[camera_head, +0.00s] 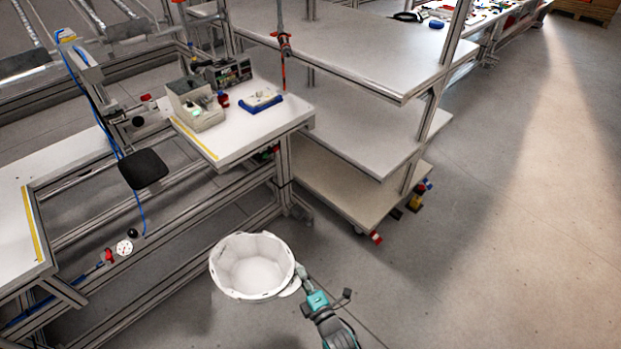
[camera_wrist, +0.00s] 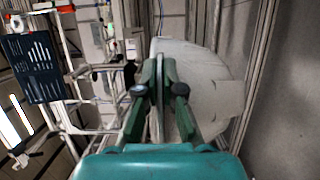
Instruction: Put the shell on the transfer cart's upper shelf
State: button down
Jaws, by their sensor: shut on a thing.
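The white helmet shell (camera_head: 252,268) is in the lower middle of the head view, open side up, held in the air above the floor. My gripper (camera_head: 300,281) is shut on its right rim. In the wrist view the shell (camera_wrist: 205,85) shows as a pale curved wall, with my gripper's fingers (camera_wrist: 160,85) closed on its edge. The cart with white shelves (camera_head: 350,60) stands beyond the shell, up and to the right in the head view. Its upper shelf is bare over most of its top. The shell is apart from the cart.
A workbench (camera_head: 220,145) with a grey box and a blue-edged device stands left of the cart. Metal frame rails run along the left. A black pad (camera_head: 143,168) juts out there. The floor (camera_head: 510,220) on the right is clear.

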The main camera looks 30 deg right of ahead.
aim_at(391, 52)
jog(key=l+z, duration=0.4)
jog(key=l, duration=1.5)
jog(key=k, duration=0.05)
